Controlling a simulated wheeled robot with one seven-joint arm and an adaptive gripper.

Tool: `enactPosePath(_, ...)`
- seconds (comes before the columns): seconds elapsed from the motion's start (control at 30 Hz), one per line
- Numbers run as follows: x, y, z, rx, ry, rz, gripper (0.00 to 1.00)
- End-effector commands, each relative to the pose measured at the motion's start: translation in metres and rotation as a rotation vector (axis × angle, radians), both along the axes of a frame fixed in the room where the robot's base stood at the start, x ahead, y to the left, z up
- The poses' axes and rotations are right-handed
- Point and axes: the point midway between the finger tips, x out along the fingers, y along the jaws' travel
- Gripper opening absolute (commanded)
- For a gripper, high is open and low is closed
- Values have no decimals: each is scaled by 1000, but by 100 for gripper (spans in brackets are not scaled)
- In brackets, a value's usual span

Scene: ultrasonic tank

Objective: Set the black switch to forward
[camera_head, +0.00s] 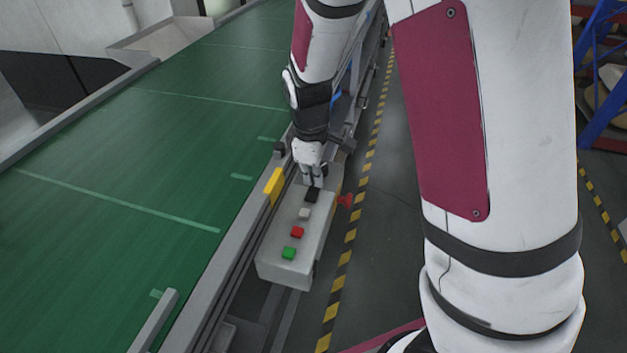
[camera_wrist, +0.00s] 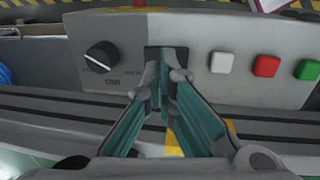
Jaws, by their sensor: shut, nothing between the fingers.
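My gripper (camera_head: 313,183) is shut and empty, pointing down at this switch. In the wrist view its fingertips (camera_wrist: 165,66) meet at the switch's near edge; contact cannot be told for sure. The switch's position cannot be read.
A round black knob (camera_wrist: 102,57) with a white mark is left of the switch in the wrist view. White (camera_head: 304,213), red (camera_head: 297,232) and green (camera_head: 288,253) buttons line the box. A red knob (camera_head: 345,200) sticks out sideways. A green conveyor (camera_head: 140,180) runs alongside.

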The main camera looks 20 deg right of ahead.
Motion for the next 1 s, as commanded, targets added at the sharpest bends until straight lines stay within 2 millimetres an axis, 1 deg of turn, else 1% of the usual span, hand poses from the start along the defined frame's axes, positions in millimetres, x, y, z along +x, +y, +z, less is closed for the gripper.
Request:
enactPosePath(0.03,0,-1,-7,-1,3,0,0)
enactPosePath(0.2,2,-2,-20,-1,1,-1,0)
enactPosePath(0.67,3,-3,-23,2,2,-1,0)
enactPosePath(0.9,8,-6,-33,52,70,-7,0)
enactPosePath(1.0,5,-4,-30,47,67,0,0)
